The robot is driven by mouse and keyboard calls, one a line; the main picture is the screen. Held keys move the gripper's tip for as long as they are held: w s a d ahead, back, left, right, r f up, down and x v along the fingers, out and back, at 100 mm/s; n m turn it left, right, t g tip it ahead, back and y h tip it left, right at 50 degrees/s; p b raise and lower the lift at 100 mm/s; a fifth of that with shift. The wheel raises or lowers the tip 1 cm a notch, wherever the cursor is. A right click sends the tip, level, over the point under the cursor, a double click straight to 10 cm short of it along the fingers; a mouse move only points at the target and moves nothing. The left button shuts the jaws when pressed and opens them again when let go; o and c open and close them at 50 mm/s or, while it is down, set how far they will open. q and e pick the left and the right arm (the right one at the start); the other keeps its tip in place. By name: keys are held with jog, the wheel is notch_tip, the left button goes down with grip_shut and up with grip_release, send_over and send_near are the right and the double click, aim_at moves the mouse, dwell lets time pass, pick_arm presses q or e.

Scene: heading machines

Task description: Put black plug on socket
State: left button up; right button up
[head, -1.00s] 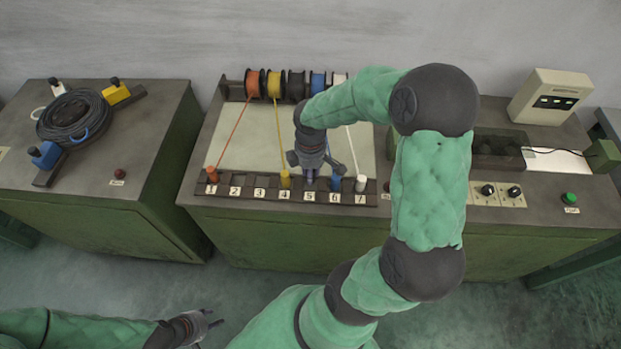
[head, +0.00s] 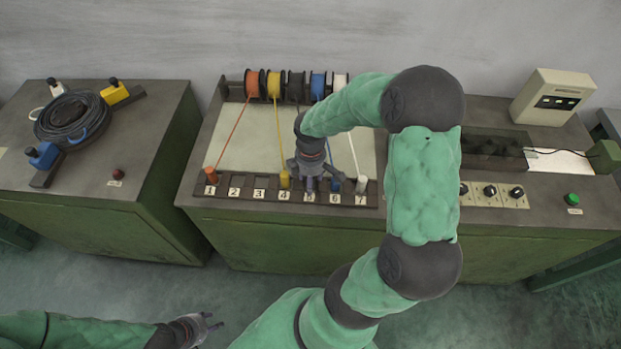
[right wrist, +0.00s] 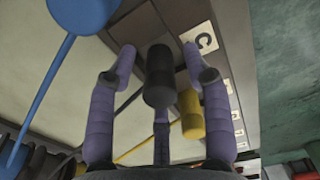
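The black plug (right wrist: 160,78) shows in the right wrist view between the spread purple fingers of my right gripper (right wrist: 158,62), with gaps on both sides. Its far end is at the numbered strip, beside label 5 (right wrist: 201,43); I cannot tell how deep it sits. A dark cord runs from it to the lower left. In the head view my right gripper (head: 309,178) is over position 5 of the socket strip (head: 236,187) and hides the plug. My left gripper (head: 213,322) is low at the front, empty, with its fingers apart.
The yellow plug (head: 284,179) and blue plug (head: 337,184) stand close on either side. An orange plug (head: 211,174) is at 1 and a white plug (head: 361,184) at 7. Cable spools (head: 274,84) stand behind. Positions 2 and 3 look empty.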

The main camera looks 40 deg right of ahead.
notch_tip(320, 180, up, 12)
jog(key=p, duration=0.3)
jog(key=shift+r, duration=0.2)
jog(key=shift+d, duration=0.1)
